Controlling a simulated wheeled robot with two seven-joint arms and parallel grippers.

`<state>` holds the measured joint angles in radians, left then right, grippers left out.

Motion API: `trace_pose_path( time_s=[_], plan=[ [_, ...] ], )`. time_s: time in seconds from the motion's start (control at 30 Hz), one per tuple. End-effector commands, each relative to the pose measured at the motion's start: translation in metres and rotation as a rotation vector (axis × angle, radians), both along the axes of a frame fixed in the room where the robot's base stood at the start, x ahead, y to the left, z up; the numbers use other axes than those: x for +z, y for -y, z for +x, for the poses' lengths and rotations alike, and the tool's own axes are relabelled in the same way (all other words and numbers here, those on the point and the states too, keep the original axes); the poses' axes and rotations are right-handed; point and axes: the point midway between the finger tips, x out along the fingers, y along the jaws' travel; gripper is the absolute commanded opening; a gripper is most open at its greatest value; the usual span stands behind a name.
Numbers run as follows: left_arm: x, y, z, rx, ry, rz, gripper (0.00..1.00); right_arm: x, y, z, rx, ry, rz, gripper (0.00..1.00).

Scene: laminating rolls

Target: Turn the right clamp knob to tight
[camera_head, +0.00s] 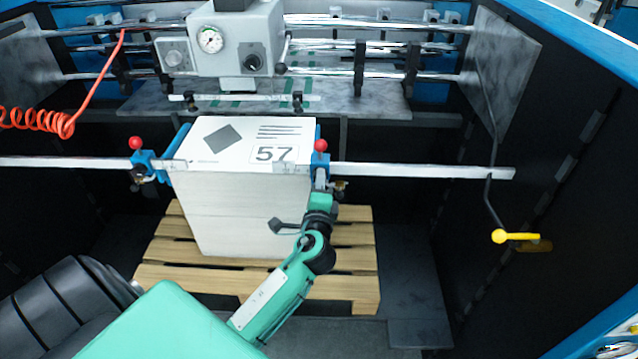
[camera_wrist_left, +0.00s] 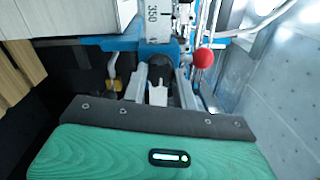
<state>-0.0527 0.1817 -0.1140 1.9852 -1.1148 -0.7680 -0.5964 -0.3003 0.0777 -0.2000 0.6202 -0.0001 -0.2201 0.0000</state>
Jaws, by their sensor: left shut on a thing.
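The right clamp (camera_head: 319,172), blue with a red ball (camera_head: 320,145) on top, sits on the metal rail at the right edge of the stack. My left gripper (camera_head: 321,190) reaches up to it from below and in front. In the left wrist view, the fingers of my left gripper (camera_wrist_left: 160,85) are shut on the dark clamp knob (camera_wrist_left: 159,63), which is mostly hidden between them. The red ball (camera_wrist_left: 203,58) shows to the right of the fingers. The knob's turn position cannot be read. My right gripper is not in view.
The white stack (camera_head: 240,215) stands on a wooden pallet (camera_head: 355,260). The left clamp (camera_head: 146,163) sits on the rail (camera_head: 420,171) at the stack's other edge. A grey gauge box (camera_head: 235,40) hangs above. A yellow-handled crank (camera_head: 500,236) is at the right wall.

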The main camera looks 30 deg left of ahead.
Motion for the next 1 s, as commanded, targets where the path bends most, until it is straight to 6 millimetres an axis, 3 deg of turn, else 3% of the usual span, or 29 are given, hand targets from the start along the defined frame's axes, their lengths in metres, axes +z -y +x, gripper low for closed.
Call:
trace_pose_path(
  time_s=[0.17,0.2,0.3,0.67,0.77,1.0],
  plan=[
    [-0.001,0.000,0.000,0.000,-0.001,0.000,0.05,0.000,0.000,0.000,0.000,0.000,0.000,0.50],
    [-0.001,0.000,0.000,0.000,-0.001,0.000,0.32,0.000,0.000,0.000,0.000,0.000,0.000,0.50],
    [0.000,0.000,0.000,0.000,-0.001,0.000,0.50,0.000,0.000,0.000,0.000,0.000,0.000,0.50],
    [-0.002,0.003,-0.004,0.000,0.000,-0.001,0.50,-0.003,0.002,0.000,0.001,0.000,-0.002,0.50],
    [-0.005,0.009,-0.015,0.000,-0.001,-0.003,0.50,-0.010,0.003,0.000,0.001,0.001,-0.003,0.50],
    [-0.011,0.037,-0.060,-0.001,-0.001,-0.004,0.50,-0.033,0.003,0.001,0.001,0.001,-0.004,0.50]
  ],
)
